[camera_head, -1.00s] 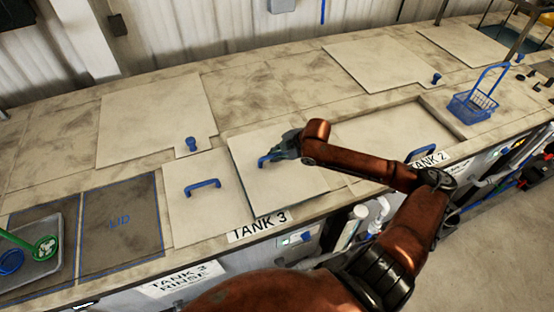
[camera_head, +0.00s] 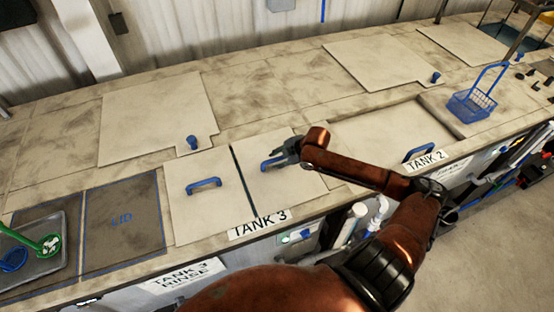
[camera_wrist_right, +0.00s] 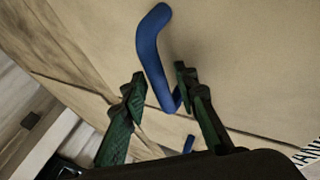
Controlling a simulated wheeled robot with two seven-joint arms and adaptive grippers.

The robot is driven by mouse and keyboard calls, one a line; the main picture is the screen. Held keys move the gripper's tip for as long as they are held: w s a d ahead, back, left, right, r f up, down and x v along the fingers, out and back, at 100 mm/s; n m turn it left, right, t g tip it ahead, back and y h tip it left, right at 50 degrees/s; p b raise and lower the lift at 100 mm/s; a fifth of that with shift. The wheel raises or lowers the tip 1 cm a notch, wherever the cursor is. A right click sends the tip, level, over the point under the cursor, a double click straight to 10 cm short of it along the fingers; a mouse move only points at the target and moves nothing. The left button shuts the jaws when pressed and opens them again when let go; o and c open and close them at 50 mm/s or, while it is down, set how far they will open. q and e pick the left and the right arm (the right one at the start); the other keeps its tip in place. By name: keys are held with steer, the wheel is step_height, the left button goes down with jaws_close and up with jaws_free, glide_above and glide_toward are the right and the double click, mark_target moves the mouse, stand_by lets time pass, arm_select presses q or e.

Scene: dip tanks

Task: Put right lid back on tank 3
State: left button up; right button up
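The right lid (camera_head: 280,190) of tank 3 is a pale square plate with a blue handle (camera_head: 270,165). It lies flat-looking over the tank behind the "TANK 3" label (camera_head: 259,225), beside the left lid (camera_head: 203,210). A narrow dark gap runs between the two lids. My right gripper (camera_head: 280,157) is at the right lid's handle. In the right wrist view my right gripper (camera_wrist_right: 160,95) has its green fingers apart, with the lower end of the blue handle (camera_wrist_right: 150,50) between them; clear space shows on the left finger's side. My left gripper is not in view.
A dark area marked "LID" (camera_head: 122,218) lies left of tank 3. A tray (camera_head: 45,257) with green and blue tools is at the far left. Other lidded tanks are behind.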

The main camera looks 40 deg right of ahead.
steer(key=v, duration=1.2)
stand_by(0.3)
steer(key=shift+s, duration=0.1)
stand_by(0.3)
